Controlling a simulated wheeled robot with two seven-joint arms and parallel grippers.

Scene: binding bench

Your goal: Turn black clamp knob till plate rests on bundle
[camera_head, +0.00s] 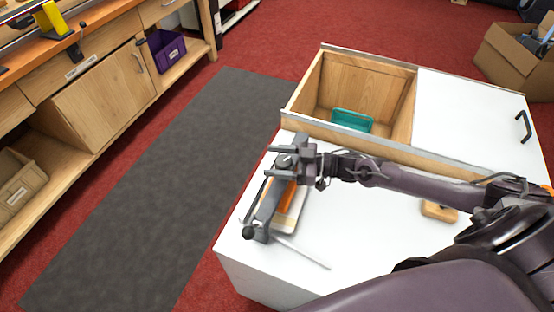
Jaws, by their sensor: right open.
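A grey metal clamp (267,207) stands at the left edge of the white cabinet top. A round black knob (248,232) sits at its near end. A rounded grey part (285,160) shows at its far end. An orange-edged bundle (291,203) lies on a pale board beside the clamp, partly hidden by it. My right gripper (271,162) is open, its two fingers pointing left above the clamp's far end, on either side of the rounded part. I cannot tell whether they touch it. The plate's height over the bundle cannot be made out. My left gripper is out of view.
A thin metal rod (302,253) lies near the clamp. A wooden block (438,210) sits to the right, near my arm. Behind is an open bin with a teal item (352,120), beside a white lid (470,115). A wooden bench (100,95) stands at left.

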